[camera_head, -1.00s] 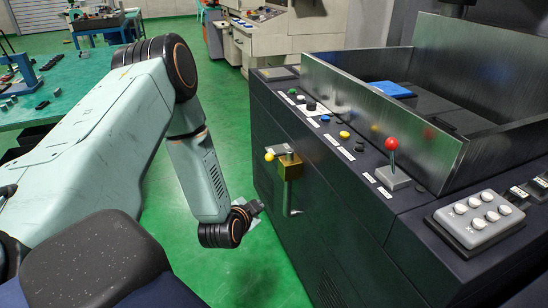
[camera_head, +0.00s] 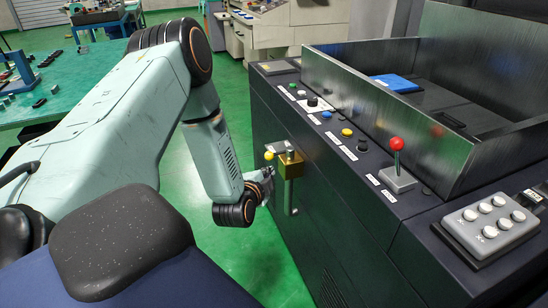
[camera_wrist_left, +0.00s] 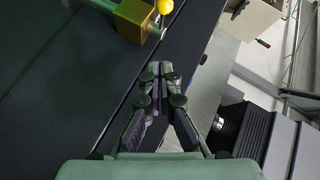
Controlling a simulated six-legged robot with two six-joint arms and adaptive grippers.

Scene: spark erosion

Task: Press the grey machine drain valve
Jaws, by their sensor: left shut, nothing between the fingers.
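The drain valve is a brass block (camera_head: 291,166) on the front side of the dark grey machine (camera_head: 330,215). It has a yellow ball knob (camera_head: 269,156) on its left and a pale pipe below. My left gripper (camera_head: 266,180) is shut and empty, just left of and slightly below the brass block; contact cannot be told in the head view. In the left wrist view the shut fingertips (camera_wrist_left: 161,70) are apart from the brass block (camera_wrist_left: 133,18) and the yellow knob (camera_wrist_left: 164,6), which lie at the top edge. My right gripper is not in view.
The machine top carries a red-knobbed lever (camera_head: 397,146), several coloured buttons, a grey button box (camera_head: 488,224) and a metal-walled tank (camera_head: 390,100). A green table (camera_head: 85,80) stands at the left. Green floor (camera_head: 240,110) lies clear beside the machine.

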